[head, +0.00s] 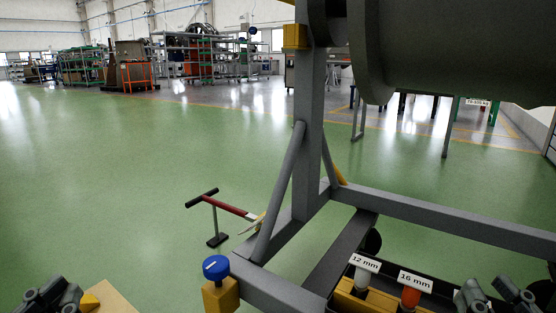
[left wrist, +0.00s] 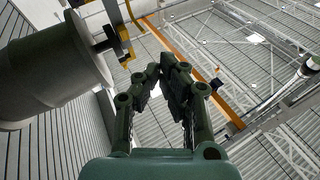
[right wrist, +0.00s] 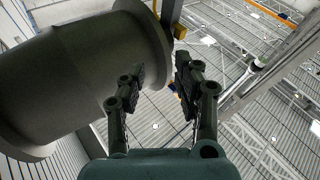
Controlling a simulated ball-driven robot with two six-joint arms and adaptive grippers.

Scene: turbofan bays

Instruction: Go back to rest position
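My left gripper (head: 57,293) is at the lower left corner of the head view. In the left wrist view its fingers (left wrist: 161,72) come together at the tips, with nothing seen between them. My right gripper (head: 492,294) is at the lower right corner of the head view, near the labelled tool holder. In the right wrist view its fingers (right wrist: 160,75) stand apart with an empty gap. Both wrist views look up at the ceiling, with fingers pointing upward. The arms behind the grippers are out of the head view.
A grey engine stand (head: 308,130) carries a large grey cylinder (head: 470,50). The tool holder (head: 345,300) has "12 mm" and "16 mm" labels. A blue-capped yellow post (head: 217,268) and a red-handled T-shaped tool (head: 230,206) stand nearby. The green floor (head: 100,180) at left is clear.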

